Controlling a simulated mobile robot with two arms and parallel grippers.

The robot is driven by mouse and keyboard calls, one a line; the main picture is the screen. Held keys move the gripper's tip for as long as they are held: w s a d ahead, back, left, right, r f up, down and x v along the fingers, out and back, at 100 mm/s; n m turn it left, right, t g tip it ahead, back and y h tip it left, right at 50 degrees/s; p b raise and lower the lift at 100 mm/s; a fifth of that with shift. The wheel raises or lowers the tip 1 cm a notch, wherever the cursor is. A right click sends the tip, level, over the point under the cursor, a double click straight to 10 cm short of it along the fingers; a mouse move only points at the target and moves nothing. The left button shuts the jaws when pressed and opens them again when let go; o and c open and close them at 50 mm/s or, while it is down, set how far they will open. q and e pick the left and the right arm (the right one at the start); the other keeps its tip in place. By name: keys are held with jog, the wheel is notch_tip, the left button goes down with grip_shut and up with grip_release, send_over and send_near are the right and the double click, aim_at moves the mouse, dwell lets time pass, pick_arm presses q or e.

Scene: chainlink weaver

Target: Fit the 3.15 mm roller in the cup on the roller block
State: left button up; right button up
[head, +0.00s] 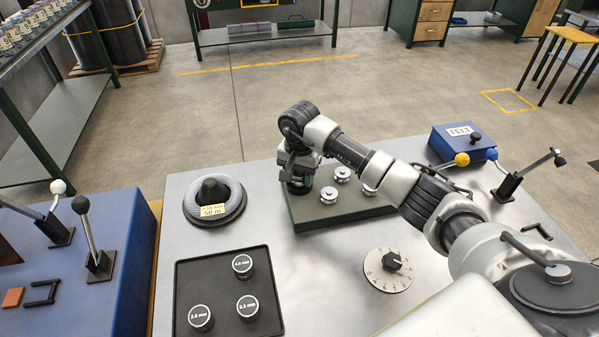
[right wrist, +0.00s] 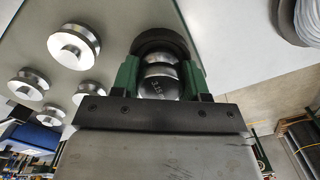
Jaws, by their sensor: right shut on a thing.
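The roller block (head: 345,214) is a dark green-grey plate on the steel bench, with several silver grooved wheels on it. My right gripper (head: 297,187) is at the block's left end, pointing down. In the right wrist view my right gripper (right wrist: 160,84) has its green fingers shut on a silver roller (right wrist: 160,88) with small marks I cannot read. A dark round cup (right wrist: 160,40) curves around the roller's far side. I cannot tell whether the roller is seated in it. In the head view the gripper hides roller and cup. My left gripper is not in view.
A black tray (head: 215,282) holds 3 dark-topped rollers at the front left. A wire coil (head: 236,200) with a yellow label lies behind it. A dial (head: 388,271) is right of the tray. A blue FELT box (head: 449,150) and levers stand at the right.

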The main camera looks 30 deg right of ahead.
jog(key=shift+s+f, duration=0.15)
jog(key=shift+f, duration=0.05)
